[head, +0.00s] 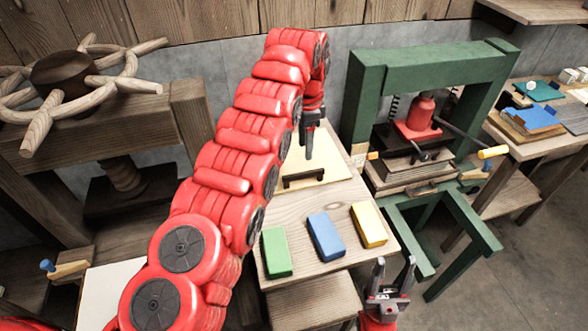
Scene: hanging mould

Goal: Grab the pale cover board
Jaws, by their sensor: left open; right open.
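A pale board (332,156) lies flat on the wooden table behind the blocks, with a dark bar-shaped handle (304,177) on it near its front edge. My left arm reaches in from the lower left and covers the board's left part. My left gripper (309,150) points down over the board, just behind the handle; it is open and seen edge-on, and I cannot tell how high above the board it is. My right gripper (394,272) is open and empty, pointing up in front of the table's right front corner.
Green (276,252), blue (326,237) and yellow (369,225) blocks lie along the table front. A green press (430,62) stands right, a wooden screw press (120,175) left. Another pale sheet (100,292) shows lower left. Side table (540,143) far right holds several items.

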